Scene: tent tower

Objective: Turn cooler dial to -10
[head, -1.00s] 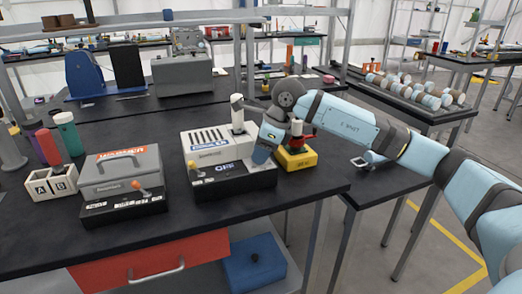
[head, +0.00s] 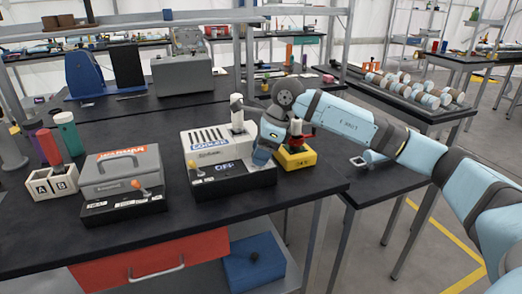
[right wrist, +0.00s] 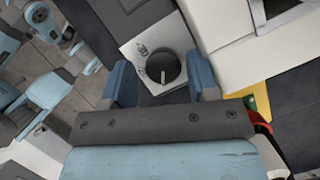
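The cooler (head: 208,143) is a white box with top slots and a black front base reading OFF, on the dark bench in the head view. In the right wrist view, its round black dial (right wrist: 166,66) with a white pointer line sits on a pale panel. My right gripper (right wrist: 161,68) is open, with one blue finger on each side of the dial; gaps show and I see no clear contact. In the head view the right gripper (head: 264,157) is at the cooler's front right corner and hides the dial. My left gripper is not in view.
A yellow box (head: 297,161) with a red top stands close to the right of the gripper. Left of the cooler are a grey warmer (head: 121,173) with an orange-tipped lever and a white A/B holder (head: 52,184). Bare bench lies between the warmer and cooler.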

